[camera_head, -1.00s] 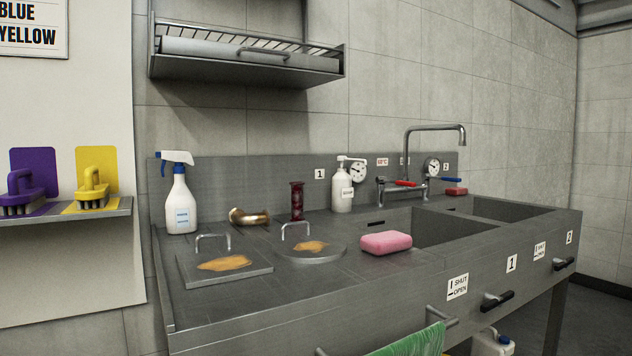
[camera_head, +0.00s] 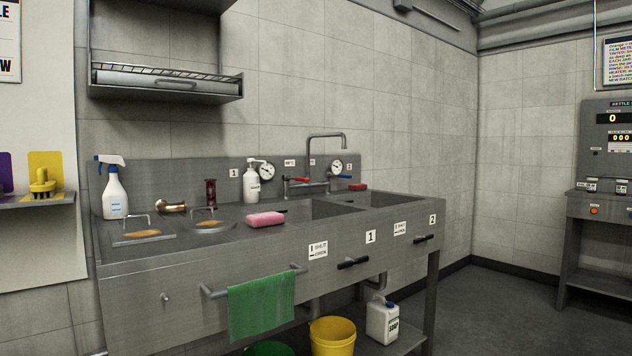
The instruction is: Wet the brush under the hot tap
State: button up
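A yellow brush (camera_head: 42,187) stands bristles down on the wall shelf (camera_head: 30,202) at the far left, in front of a yellow panel. Part of a purple panel (camera_head: 6,172) shows at the left edge; I cannot make out the purple brush there. The mixer tap (camera_head: 327,138) rises behind the two-basin sink (camera_head: 262,228), its spout bent to the right. It has a red lever (camera_head: 299,180) on the left and a blue lever (camera_head: 344,177) on the right. No water is seen running. My gripper is not in view.
A spray bottle (camera_head: 113,190), pink sponge (camera_head: 265,219), soap dispenser (camera_head: 252,183) and two handled lids sit on the counter. A green towel (camera_head: 262,305) hangs in front. A yellow bucket (camera_head: 332,336) and white jug (camera_head: 382,321) stand below. Floor at right is clear.

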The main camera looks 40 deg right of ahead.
aim_at(297, 179)
jog(key=z, duration=1.15)
jog(key=i, duration=1.2)
jog(key=u, duration=1.15)
jog(key=k, duration=1)
jog(key=z, duration=2.8)
jog(key=i, duration=0.1)
jog(key=u, duration=1.3)
